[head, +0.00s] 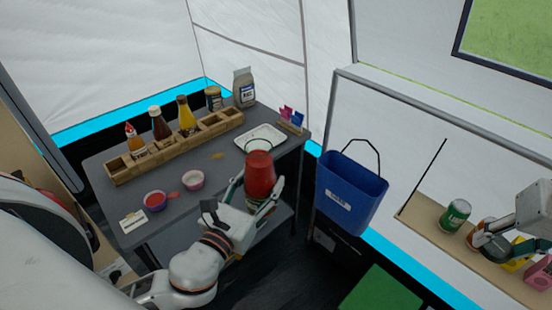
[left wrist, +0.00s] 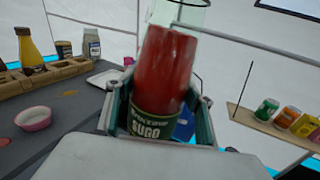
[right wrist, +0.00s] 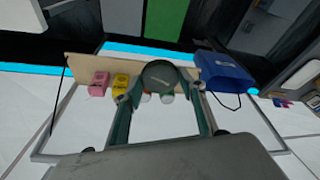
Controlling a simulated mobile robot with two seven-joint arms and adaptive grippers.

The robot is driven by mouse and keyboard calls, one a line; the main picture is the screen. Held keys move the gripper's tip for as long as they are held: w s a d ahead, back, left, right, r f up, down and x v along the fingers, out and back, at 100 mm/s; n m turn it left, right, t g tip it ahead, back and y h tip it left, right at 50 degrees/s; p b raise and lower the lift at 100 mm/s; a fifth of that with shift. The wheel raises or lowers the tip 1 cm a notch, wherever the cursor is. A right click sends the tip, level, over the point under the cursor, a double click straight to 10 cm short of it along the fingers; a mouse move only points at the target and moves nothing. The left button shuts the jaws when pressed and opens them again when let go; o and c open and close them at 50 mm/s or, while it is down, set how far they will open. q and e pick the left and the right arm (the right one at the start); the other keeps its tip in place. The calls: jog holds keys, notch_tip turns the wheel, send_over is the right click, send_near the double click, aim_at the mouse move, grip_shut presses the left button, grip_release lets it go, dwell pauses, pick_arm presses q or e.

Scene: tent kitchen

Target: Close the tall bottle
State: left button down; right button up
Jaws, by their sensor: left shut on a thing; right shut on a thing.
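The tall bottle (head: 261,174) is glass with red sauce and a clear upper part without a cap. My left gripper (head: 262,203) is shut around its lower part, beside the grey table. In the left wrist view the bottle (left wrist: 163,75) stands nearly upright, leaning slightly right, with a dark SUGO label low between the fingers (left wrist: 158,125). My right gripper (head: 490,236) is far to the right, near the wooden shelf. In the right wrist view a round dark lid (right wrist: 162,75) is gripped between its fingertips (right wrist: 160,90). Lid and bottle are well apart.
The grey table (head: 190,160) carries a wooden rack (head: 130,168) with sauce bottles, small bowls and a white tray (head: 260,138). A blue bin (head: 350,195) hangs between the two grippers. The wooden shelf (head: 420,212) holds several cans.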

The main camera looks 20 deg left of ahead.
pick_arm(q)
jog(key=d+r+m+h, duration=0.1)
jog(key=d+r+h, duration=0.1)
jog(key=d, duration=0.7)
jog(key=d+r+m+h, duration=0.2)
jog(key=d+r+h, duration=0.1)
jog(key=d, duration=0.5)
jog(key=shift+w+d+r+g, duration=0.25)
jog(key=shift+d+r+g, duration=0.1)
jog(key=shift+g, duration=0.05)
pick_arm(e)
jog(key=w+a+r+n, duration=0.1)
jog(key=w+a+r, duration=0.1)
jog(key=a+r, duration=0.75)
jog(key=w+a+r+n, duration=0.15)
jog(key=a+r, duration=0.45)
jog(key=a, duration=0.6)
jog(key=s+a+r, duration=0.3)
jog(key=a+r, duration=0.3)
jog(key=a, duration=0.3)
jog(key=shift+s+a+y, duration=0.15)
jog(key=shift+s+y, duration=0.15)
jog(key=shift+y, duration=0.1)
jog(key=shift+f, duration=0.2)
jog(key=shift+f, duration=1.9)
